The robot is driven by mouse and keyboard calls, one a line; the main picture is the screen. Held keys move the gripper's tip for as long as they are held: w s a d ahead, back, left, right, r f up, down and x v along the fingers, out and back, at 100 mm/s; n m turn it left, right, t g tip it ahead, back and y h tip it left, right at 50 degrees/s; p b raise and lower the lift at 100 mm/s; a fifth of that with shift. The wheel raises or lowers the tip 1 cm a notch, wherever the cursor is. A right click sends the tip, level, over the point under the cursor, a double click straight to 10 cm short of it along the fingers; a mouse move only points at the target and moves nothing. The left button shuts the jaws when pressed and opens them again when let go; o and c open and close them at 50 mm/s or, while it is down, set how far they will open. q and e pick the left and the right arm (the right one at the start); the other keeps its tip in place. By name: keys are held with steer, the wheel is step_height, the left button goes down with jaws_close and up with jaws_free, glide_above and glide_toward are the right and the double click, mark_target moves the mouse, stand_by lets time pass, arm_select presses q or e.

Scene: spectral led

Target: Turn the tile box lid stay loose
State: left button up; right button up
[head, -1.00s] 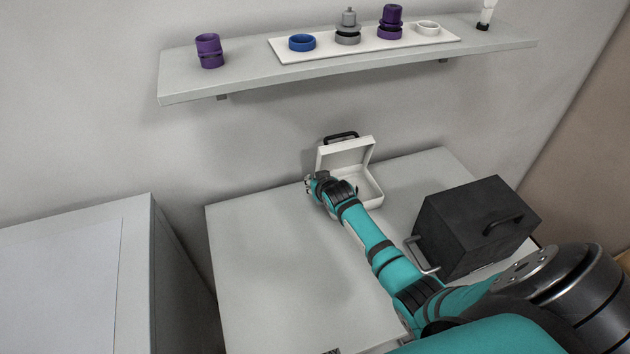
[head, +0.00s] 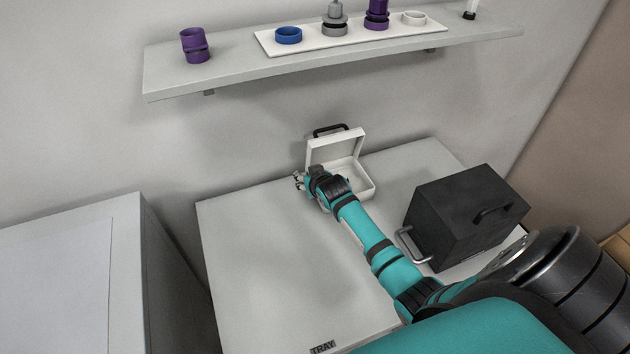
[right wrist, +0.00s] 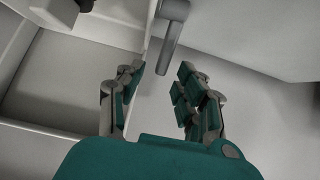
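The white tile box (head: 353,178) stands at the back of the table with its lid (head: 336,147) raised and a black handle (head: 331,129) on the lid's top edge. In the right wrist view a grey lever-like stay (right wrist: 170,38) hangs at the side of the box, by the box wall (right wrist: 45,128). My right gripper (head: 299,181) is at the left side of the box. In the right wrist view its fingers (right wrist: 160,85) are apart with nothing between them, and the stay's lower end lies just ahead of the gap. My left gripper is not in view.
A black box (head: 465,217) with handles stands on the table's right side. The table (head: 260,260) is clear at the left and front. A shelf (head: 340,62) above holds purple, blue, grey and white round parts. A white cabinet (head: 70,270) stands left.

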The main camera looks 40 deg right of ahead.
steer(key=v, duration=0.9)
steer(key=shift+r, duration=0.2)
steer(key=shift+s+a, duration=0.1)
steer(key=shift+s, duration=0.05)
